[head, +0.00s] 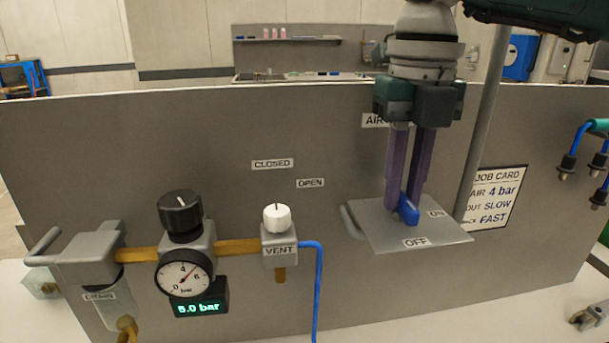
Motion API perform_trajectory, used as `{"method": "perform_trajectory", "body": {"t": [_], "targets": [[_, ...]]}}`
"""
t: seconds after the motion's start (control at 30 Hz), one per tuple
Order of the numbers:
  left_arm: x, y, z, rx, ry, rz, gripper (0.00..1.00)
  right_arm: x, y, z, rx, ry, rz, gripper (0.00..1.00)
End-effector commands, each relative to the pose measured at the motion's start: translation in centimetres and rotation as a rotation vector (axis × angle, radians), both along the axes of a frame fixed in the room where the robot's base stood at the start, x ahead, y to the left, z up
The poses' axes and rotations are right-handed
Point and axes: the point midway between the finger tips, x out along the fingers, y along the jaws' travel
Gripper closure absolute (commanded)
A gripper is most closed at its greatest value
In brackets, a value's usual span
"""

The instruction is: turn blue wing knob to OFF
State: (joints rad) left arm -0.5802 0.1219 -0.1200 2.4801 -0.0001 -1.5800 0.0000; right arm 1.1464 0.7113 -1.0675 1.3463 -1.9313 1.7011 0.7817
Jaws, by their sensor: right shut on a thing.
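The blue wing knob (408,210) stands on a grey plate (385,235) fixed in front of the grey panel. The plate carries an ON label (435,213) at its right and an OFF label (415,243) at its front edge. My right gripper (408,200) comes down from above, and its two purple fingers are shut on the knob. The fingers hide part of the knob, so its exact pointing direction is hard to tell. My left gripper is not in view.
Left of the plate are a black regulator knob (181,214), a pressure gauge (185,276), a display (199,308) reading 5.0 bar and a white vent knob (277,217) with a blue hose (318,285). A job card (495,195) hangs at the right. Blue hoses stick out at far right.

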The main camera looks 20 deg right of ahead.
Motion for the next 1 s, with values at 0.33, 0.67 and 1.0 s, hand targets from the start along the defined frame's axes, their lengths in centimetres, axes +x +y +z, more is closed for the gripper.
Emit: {"method": "perform_trajectory", "body": {"t": [0.33,0.67,1.0], "targets": [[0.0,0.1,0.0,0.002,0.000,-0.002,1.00,0.0,0.0,0.1,0.002,0.000,0.000,0.61],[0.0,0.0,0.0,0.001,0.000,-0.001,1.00,0.0,0.0,0.1,0.001,0.000,0.000,0.51],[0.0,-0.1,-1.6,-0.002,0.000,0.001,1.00,0.1,0.0,5.1,0.002,-0.008,0.001,0.51]]}}
